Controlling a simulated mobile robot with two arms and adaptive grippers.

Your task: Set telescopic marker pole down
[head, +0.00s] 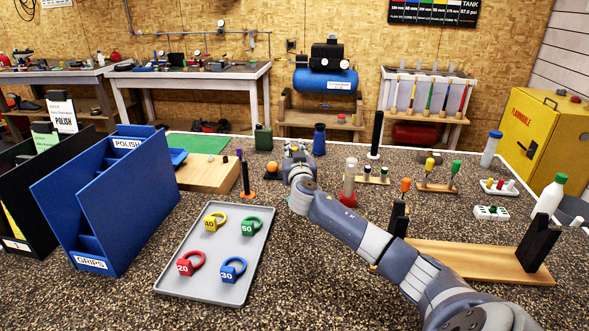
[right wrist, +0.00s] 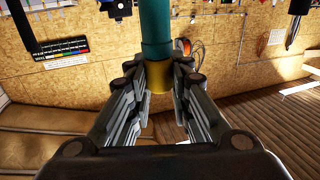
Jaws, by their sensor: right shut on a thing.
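My right gripper (head: 297,155) is low over the middle of the table in the head view, its arm coming in from the lower right. In the right wrist view the right gripper (right wrist: 160,78) is shut on a pole (right wrist: 155,28), taken as the telescopic marker pole. The pole has a teal upper part and a yellow section between the fingers. It looks upright in that view, and its top end is cut off. In the head view I cannot make the pole out; the gripper hides that spot. My left gripper is not in view.
A grey tray (head: 190,278) with several coloured numbered rings lies at the front. A blue bin (head: 105,205) stands left, a wooden rack (head: 470,262) with black uprights right. An orange ball (head: 271,167) and a blue bottle (head: 319,140) are near the gripper.

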